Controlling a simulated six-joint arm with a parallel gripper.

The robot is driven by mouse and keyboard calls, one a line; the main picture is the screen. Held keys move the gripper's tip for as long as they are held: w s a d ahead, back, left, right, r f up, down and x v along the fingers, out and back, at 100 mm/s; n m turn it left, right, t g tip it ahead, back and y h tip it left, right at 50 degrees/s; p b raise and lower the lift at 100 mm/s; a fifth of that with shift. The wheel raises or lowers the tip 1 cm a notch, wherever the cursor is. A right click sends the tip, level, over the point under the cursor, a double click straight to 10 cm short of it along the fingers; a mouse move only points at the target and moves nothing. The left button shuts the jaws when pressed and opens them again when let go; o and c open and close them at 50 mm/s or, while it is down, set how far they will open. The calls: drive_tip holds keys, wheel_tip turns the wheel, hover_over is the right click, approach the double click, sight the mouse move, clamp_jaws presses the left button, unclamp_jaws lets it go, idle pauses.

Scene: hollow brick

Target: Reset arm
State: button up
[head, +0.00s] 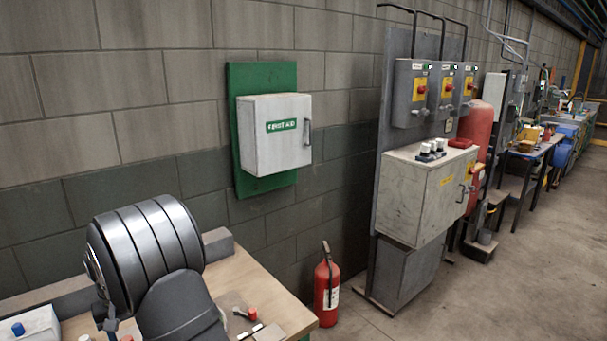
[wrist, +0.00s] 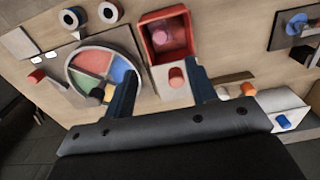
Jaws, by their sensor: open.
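My gripper (wrist: 164,76) shows in the wrist view, its two dark blue fingers spread apart and empty above a wooden table (wrist: 228,38). Between and beyond the fingertips are a red open box (wrist: 146,36) with a pinkish round thing inside and a white block with a red cylinder (wrist: 177,78) on it. I cannot tell whether the fingers touch anything. In the head view, my dark grey arm covers the left part of the table (head: 252,285), and my gripper cannot be made out clearly there.
A round tray (wrist: 72,72) with coloured sectors lies left of the fingers. A white box with a blue knob (wrist: 283,122) is at right. A fire extinguisher (head: 327,285) stands beside the table; a first aid box (head: 275,150) hangs behind.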

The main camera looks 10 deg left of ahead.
wheel_tip(320, 180, down, 9)
drive_tip(key=shift+r, duration=0.1)
wheel_tip(320, 180, up, 6)
drive_tip(key=w+d+f+m, duration=0.25)
drive_tip(key=w+d, duration=0.35)
drive_tip(key=d, duration=0.5)
drive_tip(key=w+d+f+m, duration=0.2)
drive_tip(key=w+d+f, duration=0.2)
drive_tip(key=w+d, duration=0.5)
drive_tip(key=s+d+f+m, duration=0.1)
drive_tip(key=d+f+m, duration=0.1)
drive_tip(key=d, duration=1.2)
drive_tip(key=s+d+f+m, duration=0.1)
drive_tip(key=d+f+m, duration=0.1)
drive_tip(key=d, duration=1.2)
drive_tip(key=shift+f, duration=0.8)
drive_tip(key=shift+m, duration=0.25)
